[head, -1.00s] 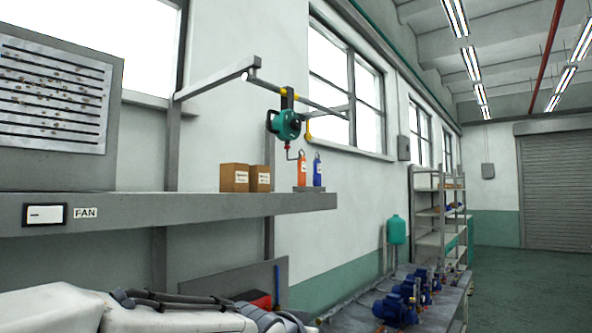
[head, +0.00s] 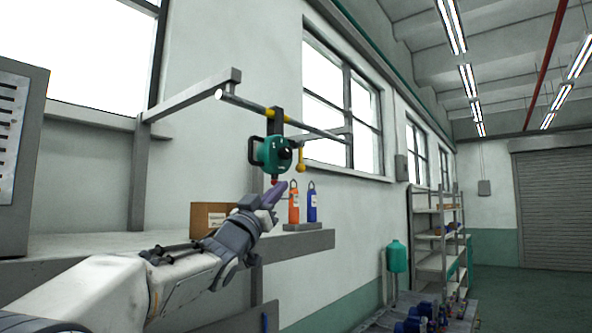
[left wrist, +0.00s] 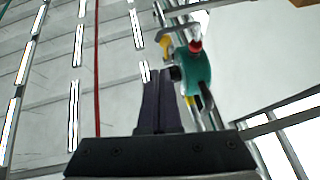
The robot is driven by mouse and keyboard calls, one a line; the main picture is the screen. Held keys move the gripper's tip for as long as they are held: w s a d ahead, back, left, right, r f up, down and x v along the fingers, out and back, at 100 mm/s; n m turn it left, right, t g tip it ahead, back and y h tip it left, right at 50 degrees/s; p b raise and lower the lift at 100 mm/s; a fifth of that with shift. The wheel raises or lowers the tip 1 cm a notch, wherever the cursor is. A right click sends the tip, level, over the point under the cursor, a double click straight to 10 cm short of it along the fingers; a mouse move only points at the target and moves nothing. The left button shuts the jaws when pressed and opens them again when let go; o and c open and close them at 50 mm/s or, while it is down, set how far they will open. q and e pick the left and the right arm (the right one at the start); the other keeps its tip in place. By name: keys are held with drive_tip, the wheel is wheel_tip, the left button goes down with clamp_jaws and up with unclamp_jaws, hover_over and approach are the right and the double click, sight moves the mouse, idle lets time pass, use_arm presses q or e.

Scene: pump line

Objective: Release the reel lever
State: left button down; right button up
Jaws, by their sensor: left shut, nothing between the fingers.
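The teal reel (head: 272,155) hangs from the overhead rail by a dark bracket. A yellow lever (head: 301,160) with a rounded end hangs down at the reel's right side. My left gripper (head: 282,188) is raised just below the reel in the head view, its purple fingers pointing up and right. In the left wrist view the fingers (left wrist: 160,80) are shut together and empty. The reel (left wrist: 193,70) shows just right of their tips, with a yellow part (left wrist: 168,47) beyond them. I cannot tell the exact gap to the lever. My right gripper is out of view.
The grey shelf (head: 90,246) runs below, with a cardboard box (head: 208,220), an orange bottle (head: 294,205) and a blue bottle (head: 312,204) near my left gripper. The rail (head: 320,131) crosses above. Open air lies right of the lever.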

use_arm(q)
drive_tip(key=a, duration=0.1)
drive_tip(key=p, duration=0.7)
approach(300, 161)
drive_tip(key=x, duration=0.4)
drive_tip(key=shift+w+d+r+p, duration=0.25)
drive_tip(key=shift+w+p, duration=0.15)
drive_tip(key=shift+p, duration=0.15)
